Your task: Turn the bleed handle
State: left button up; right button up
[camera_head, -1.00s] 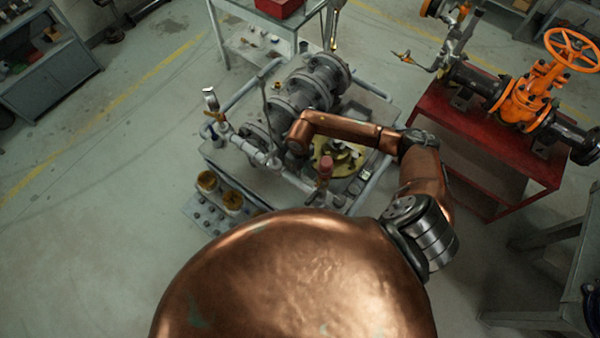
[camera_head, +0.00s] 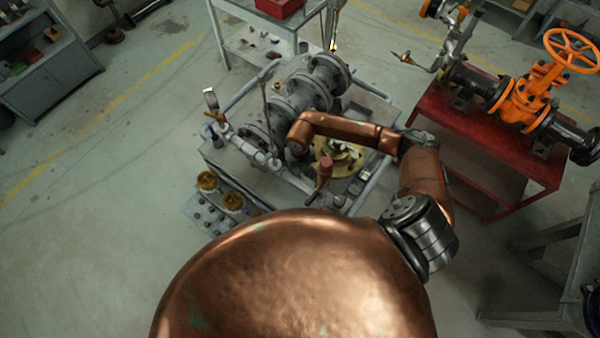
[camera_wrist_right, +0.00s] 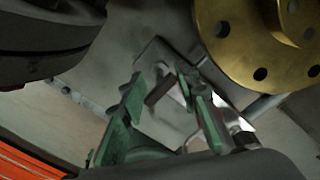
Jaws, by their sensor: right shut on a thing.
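My right gripper (camera_wrist_right: 160,95) has green fingers and shows in the right wrist view. It is shut on a grey metal piece (camera_wrist_right: 159,88) between the fingers, which I take to be the bleed handle; its full shape is partly hidden. In the head view my right arm reaches in from the right, and its copper wrist (camera_head: 298,131) is over the grey pipe assembly (camera_head: 290,103). The fingers and the held handle are hidden there behind the wrist. My left gripper is not in view.
A brass flange (camera_wrist_right: 245,45) is close beside the fingers. A red-topped fitting (camera_head: 325,168) stands near my forearm, and a thin upright lever (camera_head: 265,100) near my wrist. An orange gate valve (camera_head: 528,100) stands on a red bench (camera_head: 478,148) at right. Open floor lies to the left.

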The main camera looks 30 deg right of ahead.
jog(key=shift+w+r, duration=0.1)
jog(key=shift+w, duration=0.05)
jog(key=o, duration=1.1)
jog(key=shift+r, duration=0.1)
notch_tip(320, 180, up, 12)
jog(key=shift+f, duration=0.15)
